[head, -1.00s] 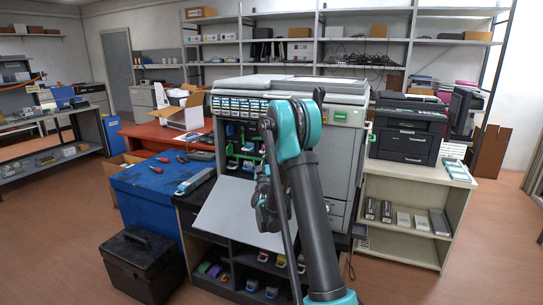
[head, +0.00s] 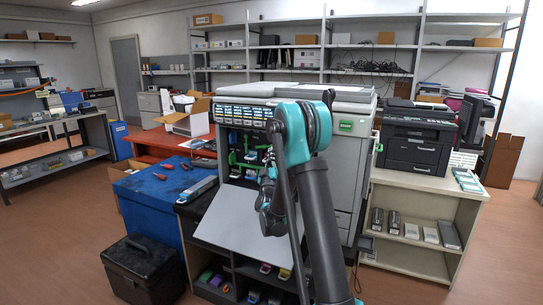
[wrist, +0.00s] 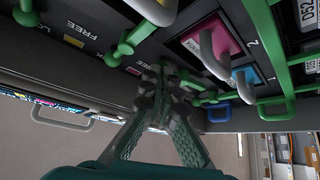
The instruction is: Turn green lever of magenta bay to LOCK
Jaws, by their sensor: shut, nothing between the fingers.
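In the wrist view, which looks along the bay wall at a slant, my gripper (wrist: 165,88) is shut and empty, its fingertips close to the dark bay panel. A magenta cartridge (wrist: 207,42) with a pale handle sits in its slot to the upper right of the fingertips. A green lever (wrist: 136,36) stands up-left of the fingertips, near FREE lettering and a small magenta patch. Whether the fingers touch any lever I cannot tell. In the head view, the open printer (head: 345,165) shows green levers (head: 232,158); my arm hides the gripper and part of the bays.
A cyan cartridge (wrist: 248,82) and further green levers lie to the right in the wrist view. The printer's lowered grey door (head: 235,222) spreads below the bays. A blue table (head: 150,195) stands left, a black toolbox (head: 142,268) on the floor.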

